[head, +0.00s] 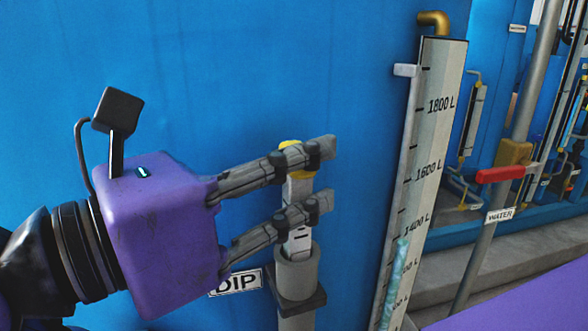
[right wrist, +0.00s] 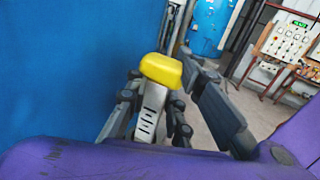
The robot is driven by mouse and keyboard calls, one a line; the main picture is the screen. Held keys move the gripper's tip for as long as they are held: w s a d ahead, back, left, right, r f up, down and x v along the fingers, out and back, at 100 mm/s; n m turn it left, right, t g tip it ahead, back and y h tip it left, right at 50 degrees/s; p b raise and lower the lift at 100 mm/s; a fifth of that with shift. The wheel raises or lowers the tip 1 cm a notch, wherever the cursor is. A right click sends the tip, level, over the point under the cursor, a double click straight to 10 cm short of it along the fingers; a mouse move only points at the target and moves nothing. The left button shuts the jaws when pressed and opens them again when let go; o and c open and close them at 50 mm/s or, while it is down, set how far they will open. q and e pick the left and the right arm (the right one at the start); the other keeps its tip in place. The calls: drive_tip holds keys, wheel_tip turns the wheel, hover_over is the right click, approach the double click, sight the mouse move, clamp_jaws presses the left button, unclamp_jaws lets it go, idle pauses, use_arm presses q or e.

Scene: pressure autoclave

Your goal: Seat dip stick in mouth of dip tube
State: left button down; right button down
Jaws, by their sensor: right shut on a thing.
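The dip stick (head: 299,190) is a flat, pale metal strip with dark marks and a yellow top. It stands about upright, and in the right wrist view the yellow top (right wrist: 161,69) and marked strip show between the fingers. My right gripper (head: 325,173) is shut on the stick just below its yellow top. The dip tube (head: 296,275) is a grey round pipe with a wider collar, directly below the gripper. The stick's lower part passes inside the tube's mouth; its lower end is hidden, and I cannot tell how deep it sits. My left gripper is not in view.
A blue tank wall (head: 350,60) stands close behind, with a DIP label (head: 238,283) beside the tube. To the right is a tall level gauge (head: 438,110) marked in litres. Farther right, a red-handled valve (head: 500,173) is on a grey pipe with a WATER label.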

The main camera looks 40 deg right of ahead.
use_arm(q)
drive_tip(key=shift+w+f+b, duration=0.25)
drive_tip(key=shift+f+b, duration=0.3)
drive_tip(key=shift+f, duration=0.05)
use_arm(e)
drive_tip(key=shift+f, duration=0.85)
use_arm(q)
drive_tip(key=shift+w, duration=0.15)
use_arm(e)
drive_tip(key=c, duration=1.5)
unclamp_jaws()
drive_tip(key=shift+o, duration=0.2)
drive_tip(key=shift+a, duration=0.1)
drive_tip(key=w+a, duration=0.1)
drive_tip(key=a, duration=1.1)
drive_tip(key=shift+d, duration=0.1)
